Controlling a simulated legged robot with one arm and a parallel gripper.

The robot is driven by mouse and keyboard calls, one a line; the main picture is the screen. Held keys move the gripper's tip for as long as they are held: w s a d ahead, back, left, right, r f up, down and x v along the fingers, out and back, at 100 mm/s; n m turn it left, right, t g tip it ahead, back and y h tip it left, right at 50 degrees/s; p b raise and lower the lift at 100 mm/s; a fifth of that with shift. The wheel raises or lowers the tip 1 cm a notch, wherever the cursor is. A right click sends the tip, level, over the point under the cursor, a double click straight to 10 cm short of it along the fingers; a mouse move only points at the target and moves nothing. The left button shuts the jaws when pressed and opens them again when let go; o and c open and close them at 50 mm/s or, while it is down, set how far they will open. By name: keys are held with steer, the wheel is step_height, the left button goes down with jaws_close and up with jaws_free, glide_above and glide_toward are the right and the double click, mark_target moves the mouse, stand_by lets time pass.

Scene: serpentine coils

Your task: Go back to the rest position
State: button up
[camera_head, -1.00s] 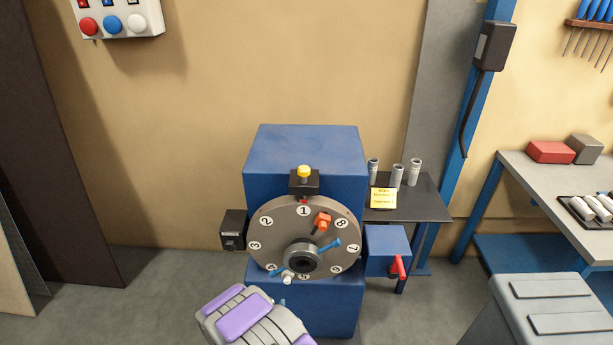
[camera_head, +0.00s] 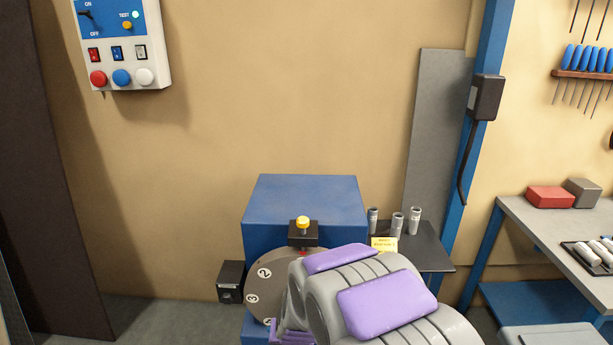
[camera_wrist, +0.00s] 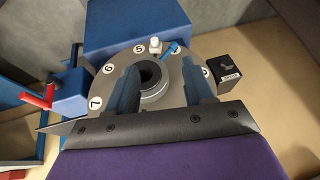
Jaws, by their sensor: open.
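My arm, grey with purple pads, rises in front of the round numbered disc (camera_head: 268,271) in the head view and covers most of it. My gripper's fingertips are hidden there. In the wrist view my gripper (camera_wrist: 160,72) is open and empty, its two dark fingers on either side of the disc's round hub (camera_wrist: 151,76). I cannot tell how far the fingers are from the disc face. The disc also shows in the wrist view (camera_wrist: 105,111), with a white knob (camera_wrist: 155,46) and a blue lever (camera_wrist: 171,50) near its edge.
A small table with grey cylinders (camera_head: 397,223) and a workbench (camera_head: 535,228) stand right.

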steer(key=s+d+r+g, duration=0.2)
steer(key=s+d+r, duration=0.3)
steer(key=s, duration=0.6)
steer(key=s+d+r+g+h, duration=0.1)
steer(key=s+d+r, duration=0.4)
steer(key=s, duration=0.6)
steer(key=s+d+r+g+h, duration=0.1)
steer(key=s+d+r+g, duration=0.2)
steer(key=s+d, duration=0.6)
step_height(320, 180, up, 3)
steer(key=shift+s+f+g, duration=0.2)
steer(key=shift+s+g, duration=0.1)
steer(key=shift+s, duration=0.85)
stand_by(0.7)
